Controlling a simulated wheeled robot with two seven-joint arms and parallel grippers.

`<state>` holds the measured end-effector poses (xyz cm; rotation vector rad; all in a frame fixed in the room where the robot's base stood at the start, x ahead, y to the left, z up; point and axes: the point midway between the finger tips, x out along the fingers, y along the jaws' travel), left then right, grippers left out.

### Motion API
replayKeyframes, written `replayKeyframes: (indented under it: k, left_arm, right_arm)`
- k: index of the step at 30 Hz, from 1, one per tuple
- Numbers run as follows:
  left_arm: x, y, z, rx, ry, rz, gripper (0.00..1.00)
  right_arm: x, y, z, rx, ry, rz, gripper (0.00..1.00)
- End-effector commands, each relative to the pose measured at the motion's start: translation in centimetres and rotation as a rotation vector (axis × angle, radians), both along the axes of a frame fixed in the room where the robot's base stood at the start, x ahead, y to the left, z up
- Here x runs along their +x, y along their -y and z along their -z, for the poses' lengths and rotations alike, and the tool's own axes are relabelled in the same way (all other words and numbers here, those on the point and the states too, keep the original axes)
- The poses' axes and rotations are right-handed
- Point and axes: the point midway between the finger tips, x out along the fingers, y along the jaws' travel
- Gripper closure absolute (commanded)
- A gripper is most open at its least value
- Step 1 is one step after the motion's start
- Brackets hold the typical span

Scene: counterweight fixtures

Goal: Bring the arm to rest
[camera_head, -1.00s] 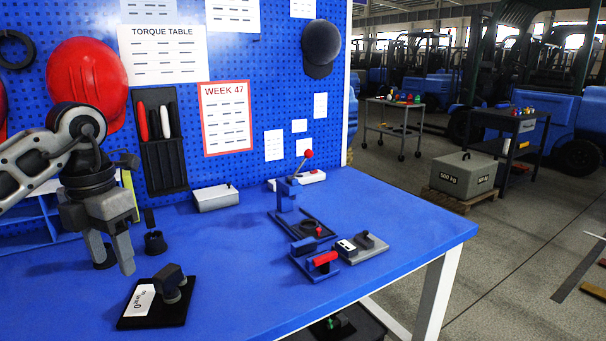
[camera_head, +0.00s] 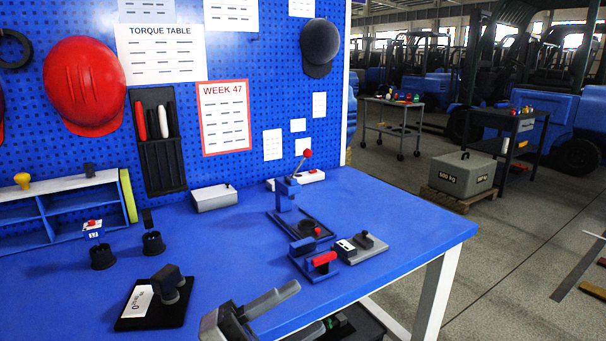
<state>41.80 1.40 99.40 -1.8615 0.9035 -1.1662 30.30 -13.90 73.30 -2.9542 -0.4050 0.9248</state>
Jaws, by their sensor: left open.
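My left gripper (camera_head: 252,308) shows at the bottom centre of the head view, low at the front edge of the blue workbench (camera_head: 385,205). Its grey fingers are apart and I see nothing between them. Most of its arm is below the picture. To its left, a black plate with a white label and a dark knob-like fixture (camera_head: 168,285) stands on the bench, apart from the gripper. My right gripper is not in view.
A lever fixture with a red ball (camera_head: 307,154), a blue fixture with a red cylinder (camera_head: 323,260) and a grey block (camera_head: 362,247) stand right of centre. Two black cups (camera_head: 103,256) and a blue shelf (camera_head: 62,208) are at left. The bench's right end is clear.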

Motion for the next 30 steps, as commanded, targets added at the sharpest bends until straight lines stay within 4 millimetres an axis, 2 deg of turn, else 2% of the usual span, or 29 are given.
replayKeyframes:
  k: [1,2,3,5,6,9,12,15,20,30]
  left_arm:
    - [0.4,-1.3,1.7,-0.106,-0.174,-0.106,0.47]
    - [0.8,-2.3,2.8,-0.161,-0.275,-0.171,0.47]
    - [1.1,-3.8,4.7,-0.224,-0.415,-0.258,0.47]
    - [0.8,-6.0,8.4,-0.304,-0.636,-0.383,0.47]
    - [0.2,-7.4,11.1,-0.345,-0.782,-0.461,0.47]
    - [-2.7,-10.0,17.1,-0.411,-1.094,-0.61,0.47]
    - [-6.2,-11.4,21.6,-0.441,-1.335,-0.708,0.47]
    - [-9.2,-12.1,24.3,-0.454,-1.5,-0.766,0.47]
    - [-11.5,-12.5,26.1,-0.459,-1.617,-0.802,0.47]
    - [-11.6,-12.5,26.2,-0.457,-1.623,-0.804,0.47]
  right_arm:
    - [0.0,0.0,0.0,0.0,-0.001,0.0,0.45]
    - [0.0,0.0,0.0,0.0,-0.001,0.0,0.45]
    - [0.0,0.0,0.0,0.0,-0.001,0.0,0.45]
    - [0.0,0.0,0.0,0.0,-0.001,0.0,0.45]
    - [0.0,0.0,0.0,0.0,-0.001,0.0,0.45]
    - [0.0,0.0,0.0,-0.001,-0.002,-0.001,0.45]
    - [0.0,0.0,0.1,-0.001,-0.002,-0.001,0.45]
    - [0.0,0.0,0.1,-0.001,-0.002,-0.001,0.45]
    - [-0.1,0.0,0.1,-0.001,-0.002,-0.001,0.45]
    - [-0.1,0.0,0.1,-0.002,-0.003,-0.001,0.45]
